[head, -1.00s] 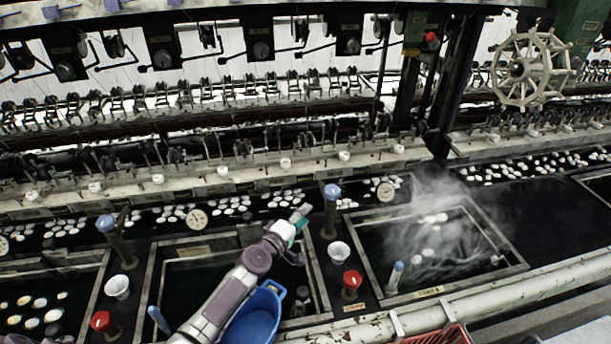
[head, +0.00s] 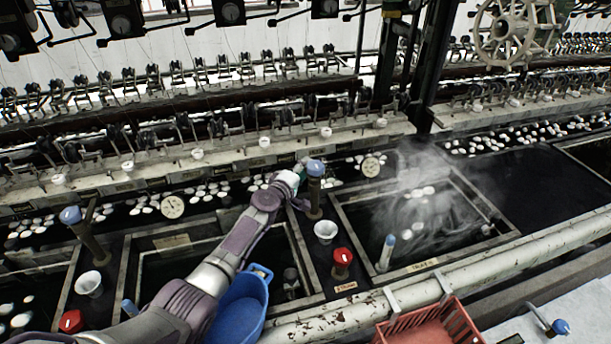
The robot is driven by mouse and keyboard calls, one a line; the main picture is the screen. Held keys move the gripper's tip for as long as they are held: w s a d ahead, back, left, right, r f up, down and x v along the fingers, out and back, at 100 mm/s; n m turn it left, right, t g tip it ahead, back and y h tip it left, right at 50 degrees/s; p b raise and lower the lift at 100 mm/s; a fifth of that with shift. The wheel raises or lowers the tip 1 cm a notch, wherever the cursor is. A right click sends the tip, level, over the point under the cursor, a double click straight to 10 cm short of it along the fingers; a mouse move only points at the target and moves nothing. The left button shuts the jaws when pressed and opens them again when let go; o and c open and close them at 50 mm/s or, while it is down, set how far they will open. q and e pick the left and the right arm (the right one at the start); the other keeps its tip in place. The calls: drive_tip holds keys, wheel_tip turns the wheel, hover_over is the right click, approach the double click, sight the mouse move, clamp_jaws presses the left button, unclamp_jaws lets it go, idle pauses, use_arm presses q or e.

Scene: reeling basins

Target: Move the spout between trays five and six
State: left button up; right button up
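The spout is a brown upright post with a blue cap (head: 315,184), on the divider between the dark middle tray (head: 294,246) and the steaming tray (head: 345,222) to its right. A small label sits on the steaming tray's front rim, too blurred to read surely. My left arm reaches up from the lower left across the middle tray. My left gripper (head: 301,178) is at the spout's upper left side, just below the cap. It overlaps the post in view; whether its fingers close around it is hidden. My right gripper is not in view.
A white cup (head: 326,231) and red knob (head: 342,258) stand in front of the spout. A blue basin (head: 240,308) lies beside my arm. A red crate (head: 430,325) is at the front. Another blue-capped spout (head: 84,230) stands left. Reeling machinery runs behind.

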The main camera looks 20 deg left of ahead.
use_arm(q)
drive_tip(key=shift+w+d+f, duration=0.1)
drive_tip(key=shift+w, duration=0.6)
clamp_jaws()
